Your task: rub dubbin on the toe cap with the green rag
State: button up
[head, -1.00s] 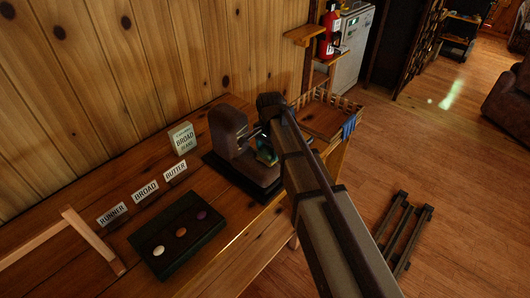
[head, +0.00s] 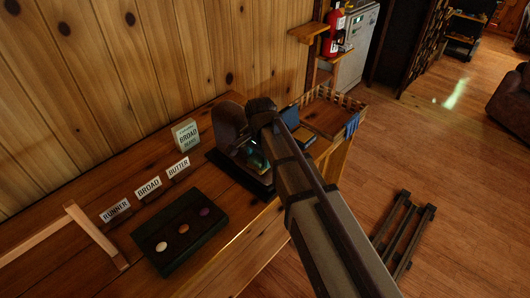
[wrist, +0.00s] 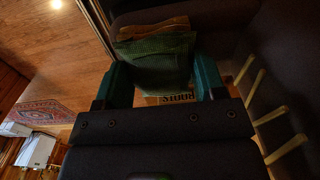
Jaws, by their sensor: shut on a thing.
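The dark brown boot (head: 232,120) stands on a black mat (head: 221,160) on the bench. My gripper (wrist: 162,72) has teal fingers and is shut on the green rag (wrist: 155,68), which spans between them. In the head view my gripper is low over the boot's front part, and my arm hides most of that part and the rag. In the wrist view dark boot leather with pale laces (wrist: 285,148) fills the right side. A tan-brown patch (wrist: 150,32) shows just beyond the rag. I cannot tell whether the rag touches the toe cap.
A dark tray (head: 180,262) with three small oval pieces lies left of the boot. Labels BUTTER (head: 178,169), BROAD (head: 148,188) and RUNNER (head: 115,210) stand behind it. A blue item (head: 289,117) and a slatted wooden tray (head: 322,121) are to the right. A dark rack (head: 405,235) lies on the floor.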

jog(key=shift+s+a+r, duration=0.1)
jog(key=shift+s+a, duration=0.7)
jog(key=shift+a, duration=0.05)
jog(key=shift+w+a, duration=0.45)
jog(key=shift+w, duration=0.15)
jog(key=shift+w+d, duration=2.6)
jog(key=shift+d, duration=0.25)
jog(key=shift+w, duration=0.1)
jog(key=shift+s+a, duration=1.25)
jog(key=shift+s, duration=0.1)
jog(key=shift+s+a, duration=1.45)
jog(key=shift+a, duration=0.15)
